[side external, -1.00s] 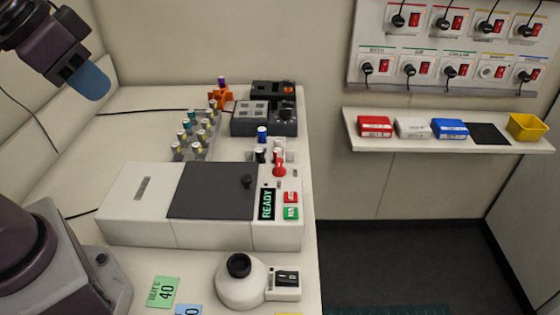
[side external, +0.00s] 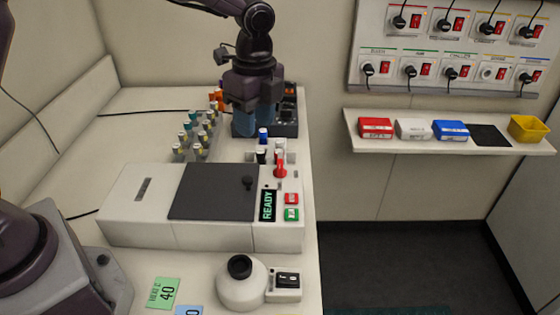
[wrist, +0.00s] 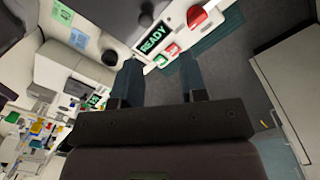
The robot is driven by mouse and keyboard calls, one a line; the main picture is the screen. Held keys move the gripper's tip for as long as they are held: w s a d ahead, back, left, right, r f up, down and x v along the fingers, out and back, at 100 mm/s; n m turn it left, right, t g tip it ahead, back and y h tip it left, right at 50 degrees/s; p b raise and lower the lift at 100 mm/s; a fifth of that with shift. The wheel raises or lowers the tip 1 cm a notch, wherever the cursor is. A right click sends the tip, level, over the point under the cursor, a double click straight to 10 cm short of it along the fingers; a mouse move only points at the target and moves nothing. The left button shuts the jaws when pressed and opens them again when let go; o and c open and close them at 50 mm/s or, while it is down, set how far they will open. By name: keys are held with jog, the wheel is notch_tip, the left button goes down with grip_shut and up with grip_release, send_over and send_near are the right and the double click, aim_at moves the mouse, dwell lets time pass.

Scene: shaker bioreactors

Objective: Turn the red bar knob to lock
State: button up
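The red bar knob (side external: 280,169) sits on the right end of the white shaker unit (side external: 140,205), above the READY display (side external: 267,205). It stands roughly upright in the side view. In the wrist view the red knob (wrist: 197,17) shows near the top edge, beyond the fingertips. My gripper (side external: 250,132) points down beyond the knob, at the back of the bench and apart from it. In the wrist view my gripper (wrist: 160,62) has its two fingers spread with nothing between them. Its far side is hidden in the side view.
Capped vials (side external: 190,135) stand in a rack left of my gripper. Red (side external: 291,198) and green (side external: 291,214) buttons lie beside the display. A dark-topped device (side external: 285,128) is behind.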

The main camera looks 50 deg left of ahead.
aim_at(280, 163)
jog(key=w+m, duration=0.5)
jog(key=m, duration=0.5)
jog(key=shift+t, duration=0.3)
jog(key=f, duration=1.2)
jog(key=shift+w+d+f, duration=0.1)
jog(key=shift+d+f, duration=0.15)
jog(key=shift+d, duration=0.15)
jog(key=shift+c, duration=0.2)
grip_shut()
